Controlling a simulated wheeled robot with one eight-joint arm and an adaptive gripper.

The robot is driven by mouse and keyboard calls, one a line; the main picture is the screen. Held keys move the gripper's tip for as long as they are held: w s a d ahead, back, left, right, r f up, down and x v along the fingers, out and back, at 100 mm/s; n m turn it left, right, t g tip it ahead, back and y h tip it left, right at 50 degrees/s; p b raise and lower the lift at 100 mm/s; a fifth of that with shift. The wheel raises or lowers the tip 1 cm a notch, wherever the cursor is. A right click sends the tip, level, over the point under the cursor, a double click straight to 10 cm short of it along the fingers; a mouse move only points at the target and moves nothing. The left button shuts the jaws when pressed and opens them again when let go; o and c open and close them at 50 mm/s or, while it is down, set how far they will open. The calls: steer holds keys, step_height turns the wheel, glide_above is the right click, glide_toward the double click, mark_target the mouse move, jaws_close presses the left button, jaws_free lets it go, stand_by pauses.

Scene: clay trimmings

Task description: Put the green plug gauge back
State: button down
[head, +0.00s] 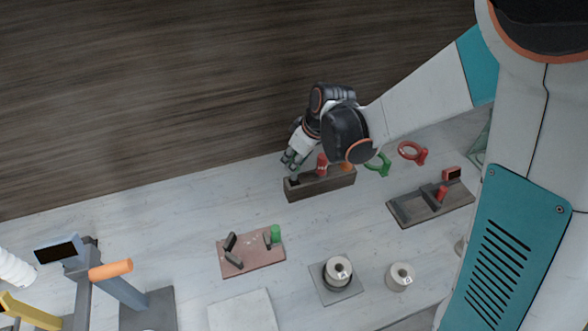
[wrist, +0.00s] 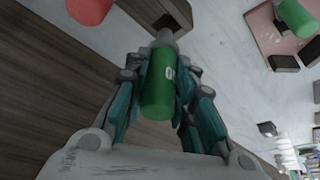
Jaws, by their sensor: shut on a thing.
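My gripper (wrist: 160,75) is shut on a green plug gauge (wrist: 157,95), a green cylindrical handle with a white mark and a grey metal end. The grey end points at the dark square opening in a wooden block (wrist: 140,8). I cannot tell whether the tip is inside the opening or just short of it. In the head view my gripper (head: 291,161) is over the left end of the wooden block (head: 322,187). The held gauge is mostly hidden there. A red handle (head: 322,164) and an orange one (head: 346,167) stand in the block's other places.
A pinkish board (head: 250,262) carries another green cylinder (head: 275,233) and dark pieces. A red ring gauge (head: 411,151) and a green ring (head: 378,168) lie right of the block. The white table is clear left of the block.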

steer(key=shift+f+b, duration=0.55)
steer(key=shift+f, duration=1.55)
steer(key=shift+f, duration=0.1)
steer(key=shift+f+b, duration=0.35)
steer(key=shift+b, duration=0.1)
steer(key=c, duration=1.3)
jaws_free()
steer(key=shift+c, duration=0.2)
steer(key=shift+r, duration=0.2)
steer(key=shift+r+p, duration=0.3)
steer(key=shift+p, duration=0.2)
steer(key=p+v, duration=0.3)
steer(key=v, duration=0.9)
